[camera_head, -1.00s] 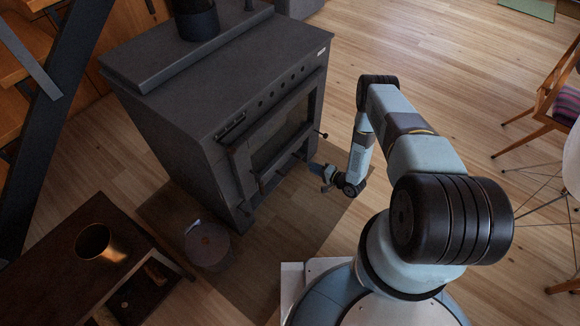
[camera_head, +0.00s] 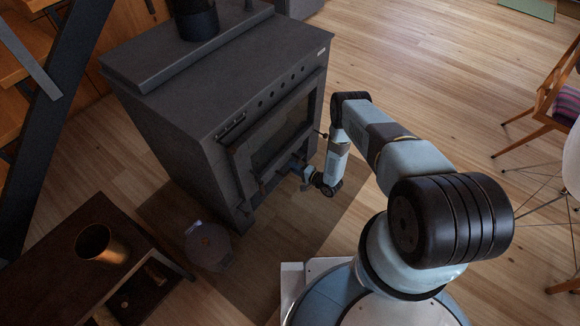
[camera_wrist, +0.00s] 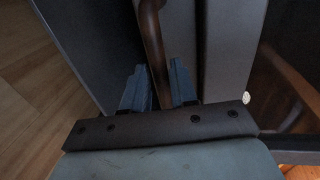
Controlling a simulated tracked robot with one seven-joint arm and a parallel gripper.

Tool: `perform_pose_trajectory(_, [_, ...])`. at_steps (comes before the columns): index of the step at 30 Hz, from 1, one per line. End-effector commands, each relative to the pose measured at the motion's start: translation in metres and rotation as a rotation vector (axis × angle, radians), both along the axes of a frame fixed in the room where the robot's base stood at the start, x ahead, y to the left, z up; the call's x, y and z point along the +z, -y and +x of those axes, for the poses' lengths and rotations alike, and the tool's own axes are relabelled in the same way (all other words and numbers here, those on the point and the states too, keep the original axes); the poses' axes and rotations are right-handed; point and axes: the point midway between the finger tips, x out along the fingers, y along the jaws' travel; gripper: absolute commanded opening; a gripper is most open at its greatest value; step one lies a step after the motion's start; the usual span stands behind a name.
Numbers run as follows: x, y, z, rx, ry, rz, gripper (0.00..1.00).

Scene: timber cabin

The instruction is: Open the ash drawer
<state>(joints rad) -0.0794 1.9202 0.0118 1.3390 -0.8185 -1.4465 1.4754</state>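The dark grey stove (camera_head: 185,130) stands left of my arm, with its glazed door (camera_head: 280,140) facing me. The ash drawer is hard to make out in the head view; it looks low on the stove front, partly behind my gripper. My gripper (camera_head: 292,168) is close against the lower stove front. In the wrist view, my gripper (camera_wrist: 158,88) has its two fingers apart, with a brown bar-like handle (camera_wrist: 152,40) running between them. Slim gaps seem to show beside the bar, and firm contact cannot be seen. Grey stove panels (camera_wrist: 178,45) lie behind it.
A dark low table (camera_head: 55,255) with a copper cup (camera_head: 100,243) stands at lower left. A round lidded container (camera_head: 208,246) is on the dark floor mat (camera_head: 275,240) beside the stove. A wooden chair (camera_head: 545,110) is far right.

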Motion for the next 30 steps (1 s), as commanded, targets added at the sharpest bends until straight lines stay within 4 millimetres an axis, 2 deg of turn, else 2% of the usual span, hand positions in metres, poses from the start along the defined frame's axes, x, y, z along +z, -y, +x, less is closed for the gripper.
perform_pose_trajectory(6, [-0.004,-0.018,0.014,0.001,0.001,0.0,0.27])
perform_pose_trajectory(18, [-0.006,-0.023,0.018,-0.001,-0.001,0.0,0.27])
perform_pose_trajectory(27, [-0.006,-0.022,0.018,-0.001,-0.002,-0.001,0.0])
perform_pose_trajectory(30, [-0.006,-0.022,0.018,-0.001,-0.002,-0.001,0.0])
